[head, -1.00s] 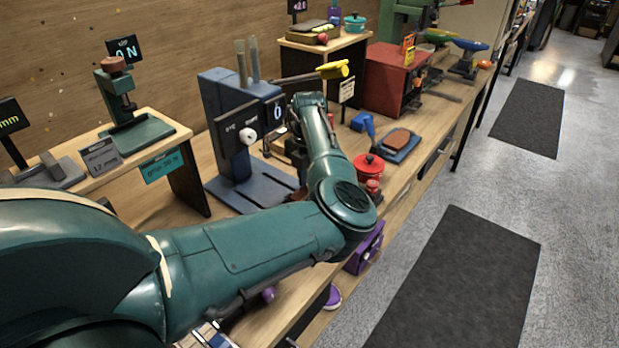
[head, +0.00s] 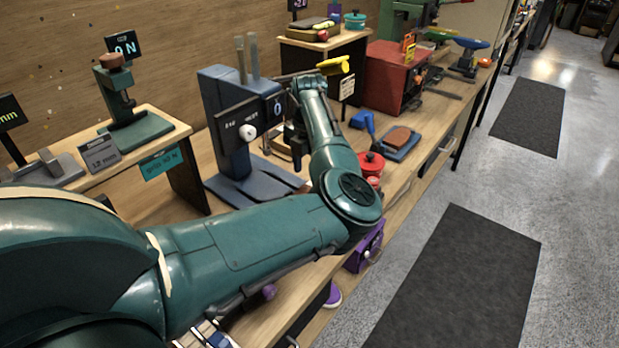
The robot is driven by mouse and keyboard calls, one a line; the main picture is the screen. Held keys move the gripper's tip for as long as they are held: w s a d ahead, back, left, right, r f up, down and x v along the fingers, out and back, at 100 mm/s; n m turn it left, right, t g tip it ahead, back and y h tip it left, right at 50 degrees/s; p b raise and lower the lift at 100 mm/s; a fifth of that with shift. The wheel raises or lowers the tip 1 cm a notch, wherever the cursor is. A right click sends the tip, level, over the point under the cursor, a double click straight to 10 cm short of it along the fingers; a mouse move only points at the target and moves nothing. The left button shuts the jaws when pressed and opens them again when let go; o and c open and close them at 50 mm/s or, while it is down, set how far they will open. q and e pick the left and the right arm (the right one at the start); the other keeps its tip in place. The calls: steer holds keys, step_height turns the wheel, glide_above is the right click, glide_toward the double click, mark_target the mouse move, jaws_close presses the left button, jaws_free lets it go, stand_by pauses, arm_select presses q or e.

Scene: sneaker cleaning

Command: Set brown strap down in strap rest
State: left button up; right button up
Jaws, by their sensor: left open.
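My left gripper (head: 297,150) hangs below my wrist in the head view, beside the blue press on the bench. It is small, dark and partly hidden by my forearm; it is open. I cannot pick out a brown strap for sure. A flat brown piece (head: 398,136) lies on a slate-blue tray (head: 408,150) to the right of my wrist, apart from the gripper. I cannot tell whether these are the strap and its rest. The bench top under my forearm is hidden. My right gripper is not in view.
The blue press (head: 225,130) stands close to the left of my wrist. A red lidded pot (head: 371,163) sits right of my forearm. A red box (head: 393,80) and a yellow-handled tool (head: 334,66) are farther back. A purple box (head: 366,248) is at the bench's front edge.

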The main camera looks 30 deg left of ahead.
arm_select(q)
steer(key=shift+r, duration=2.15)
steer(key=shift+f, duration=0.1)
